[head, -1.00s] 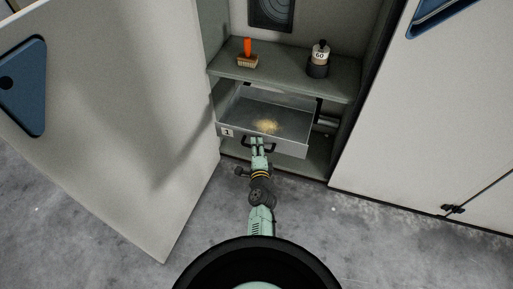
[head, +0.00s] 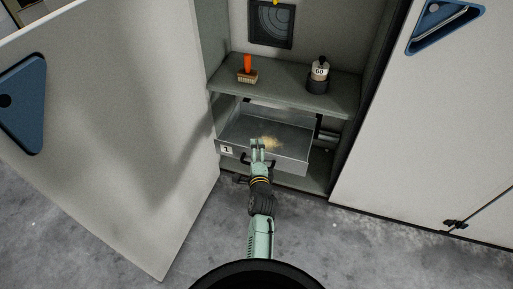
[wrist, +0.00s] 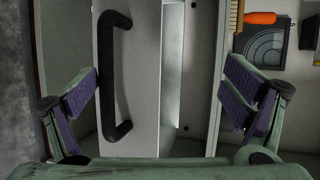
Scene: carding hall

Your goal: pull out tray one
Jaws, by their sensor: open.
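Tray one (head: 290,166) is a grey metal drawer marked "1", standing partly out of the cabinet below its shelf, with a pale yellowish patch of dust or fibre inside. Its dark bar handle (wrist: 107,75) shows in the wrist view, on the tray's pale front, between my finger lines and nearer the left finger. My gripper (head: 257,143) is in front of the tray, and my fingers cover part of the front and handle in the head view. In the wrist view my gripper (wrist: 170,100) has its purple-padded fingers wide apart, empty, with no visible contact with the handle.
The shelf (head: 285,90) above holds an orange-handled brush (head: 247,72) and a dark weight marked "60" (head: 319,75). The open cabinet door (head: 110,130) stands at left; a closed panel (head: 420,150) is at right. Grey floor (head: 330,245) lies in front.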

